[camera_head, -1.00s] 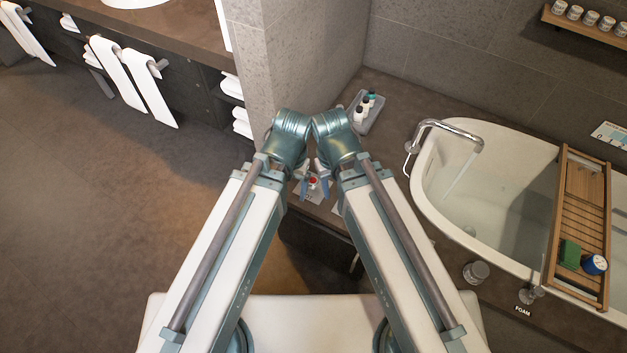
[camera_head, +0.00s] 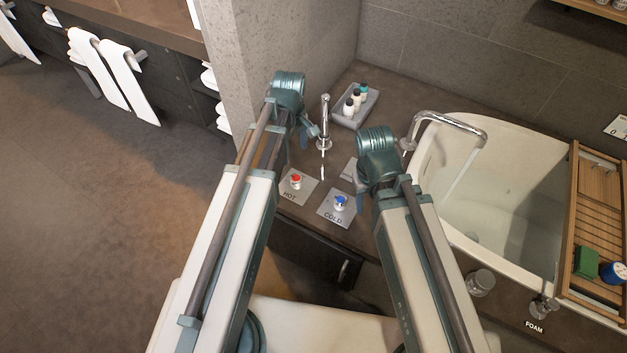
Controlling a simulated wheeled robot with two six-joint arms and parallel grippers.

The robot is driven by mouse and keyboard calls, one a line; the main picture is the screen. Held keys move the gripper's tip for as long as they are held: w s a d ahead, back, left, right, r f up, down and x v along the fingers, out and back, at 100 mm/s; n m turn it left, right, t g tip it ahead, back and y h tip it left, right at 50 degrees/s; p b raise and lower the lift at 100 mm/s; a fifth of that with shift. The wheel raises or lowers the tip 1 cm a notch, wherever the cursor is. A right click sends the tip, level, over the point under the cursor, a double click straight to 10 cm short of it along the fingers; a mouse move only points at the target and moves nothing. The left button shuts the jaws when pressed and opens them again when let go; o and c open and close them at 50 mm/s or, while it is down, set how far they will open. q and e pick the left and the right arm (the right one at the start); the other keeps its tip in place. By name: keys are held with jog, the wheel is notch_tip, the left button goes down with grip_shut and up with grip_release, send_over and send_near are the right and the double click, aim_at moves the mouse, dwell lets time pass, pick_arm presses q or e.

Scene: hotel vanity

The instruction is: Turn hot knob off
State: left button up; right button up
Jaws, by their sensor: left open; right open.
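The hot knob (camera_head: 296,180) has a red top and sits on a grey plate marked HOT (camera_head: 289,197) on the brown counter. The cold knob (camera_head: 340,203) has a blue top and sits on a plate marked COLD, to the right and nearer me. A chrome faucet (camera_head: 324,122) stands behind them, with a thin stream below its spout. My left gripper (camera_head: 310,132) is open and empty, behind the hot knob and beside the faucet. My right gripper (camera_head: 361,190) is open and empty, right of the cold knob and partly hidden by its own wrist. Neither gripper touches the hot knob.
A grey tray (camera_head: 371,112) with several small bottles stands at the back. A bathtub (camera_head: 440,185) with a curved chrome spout (camera_head: 462,122) and a wooden caddy (camera_head: 590,215) lies to the right. A stone wall (camera_head: 237,75) rises behind my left arm. A third plate (camera_head: 349,168) is partly hidden.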

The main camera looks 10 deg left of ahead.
aim_at(296, 178)
pick_arm(q)
jog(key=shift+f, duration=0.1)
pick_arm(e)
jog(key=shift+f, duration=0.15)
pick_arm(q)
notch_tip(296, 178, down, 14)
jog(key=b, duration=1.3)
jog(key=shift+r+b, duration=0.2)
jog(key=shift+b, duration=0.15)
pick_arm(e)
notch_tip(296, 178, down, 14)
jog(key=shift+r, duration=0.2)
pick_arm(q)
grip_shut()
